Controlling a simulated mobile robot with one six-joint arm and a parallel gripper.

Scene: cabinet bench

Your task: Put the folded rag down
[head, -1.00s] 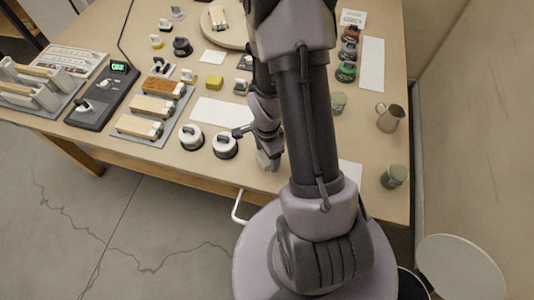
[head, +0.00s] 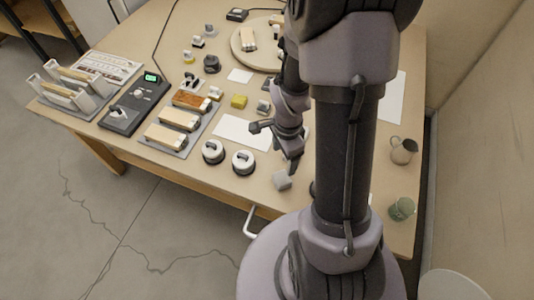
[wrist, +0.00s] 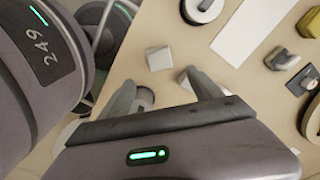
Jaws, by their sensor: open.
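The folded rag (head: 282,181) is a small grey block-like bundle lying on the bench top near its front edge. It also shows in the wrist view (wrist: 159,58), just beyond the fingertips and not between them. My gripper (head: 291,164) is open and empty, right behind and above the rag in the head view. In the wrist view my gripper (wrist: 160,78) has its two fingers spread apart, with bare bench between them and the rag.
Two white round pieces with dark knobs (head: 243,162) stand left of the rag. A white sheet (head: 240,132) lies behind them. A yellow block (head: 239,102) is farther back. A metal jug (head: 403,150) and a green cup (head: 402,208) stand at the right edge.

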